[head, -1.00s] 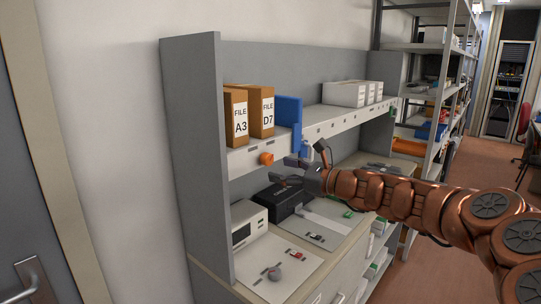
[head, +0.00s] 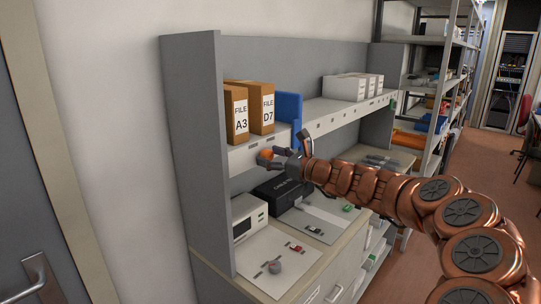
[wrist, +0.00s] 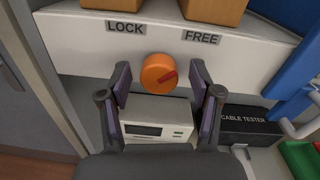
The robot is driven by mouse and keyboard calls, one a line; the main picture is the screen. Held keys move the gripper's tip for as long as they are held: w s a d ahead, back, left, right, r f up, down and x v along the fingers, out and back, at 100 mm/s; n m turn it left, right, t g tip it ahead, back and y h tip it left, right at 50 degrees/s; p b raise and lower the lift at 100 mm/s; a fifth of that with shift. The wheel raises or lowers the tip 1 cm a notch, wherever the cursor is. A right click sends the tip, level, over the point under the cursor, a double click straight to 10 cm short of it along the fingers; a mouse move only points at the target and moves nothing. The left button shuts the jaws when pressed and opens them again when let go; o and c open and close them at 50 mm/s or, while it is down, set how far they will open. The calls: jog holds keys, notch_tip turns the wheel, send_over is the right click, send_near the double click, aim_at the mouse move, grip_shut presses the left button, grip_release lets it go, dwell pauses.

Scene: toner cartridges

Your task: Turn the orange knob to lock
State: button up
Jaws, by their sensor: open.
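The orange knob (wrist: 159,73) sits on the front face of the shelf (wrist: 80,42), below the LOCK label (wrist: 125,28) and the FREE label (wrist: 202,38). Its red pointer mark runs toward the upper right, on the FREE side. My gripper (wrist: 158,84) is open in the wrist view, with one finger on each side of the knob's lower part. I cannot tell whether the fingers touch it. In the head view my gripper (head: 273,156) is at the knob (head: 265,155), which is partly hidden.
File boxes A3 (head: 236,114) and D7 (head: 262,108) and a blue panel (head: 288,108) stand on the shelf. Below are a white device (head: 246,218) and a black cable tester (head: 281,193). A grey side panel (head: 195,150) is at the left.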

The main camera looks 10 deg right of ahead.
jog(key=shift+a, duration=0.1)
jog(key=c, duration=1.1)
jog(key=shift+f, duration=0.1)
jog(key=shift+c, duration=0.2)
